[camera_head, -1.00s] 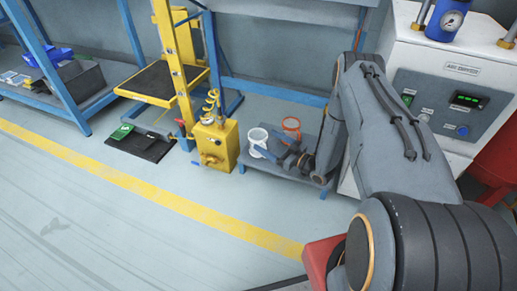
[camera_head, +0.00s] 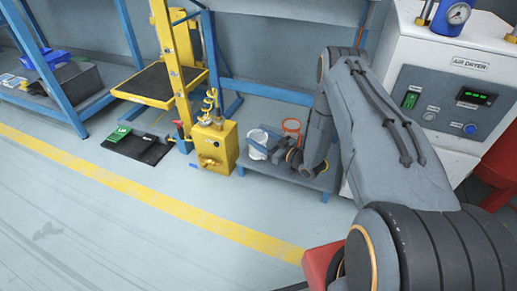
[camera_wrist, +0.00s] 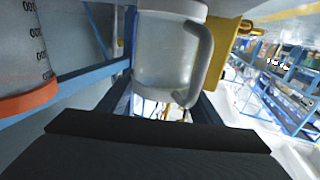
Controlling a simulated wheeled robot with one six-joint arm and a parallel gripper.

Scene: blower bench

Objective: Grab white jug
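The white jug (camera_head: 256,143) stands on a low grey stand, to the right of the yellow box. In the wrist view the white jug (camera_wrist: 168,62) is large and close at the top middle, its handle at the right. My gripper (camera_head: 273,150) is at the stand, right beside the jug and partly in front of it. The fingers are small and dark in the head view and not clear in the wrist view, so I cannot tell whether they are open or touch the jug.
An orange-rimmed container (camera_head: 291,127) stands just right of the jug; it shows at the left in the wrist view (camera_wrist: 28,60). The yellow box (camera_head: 214,146) is close on the left. The air dryer (camera_head: 440,100) is at the right. Open floor lies in front.

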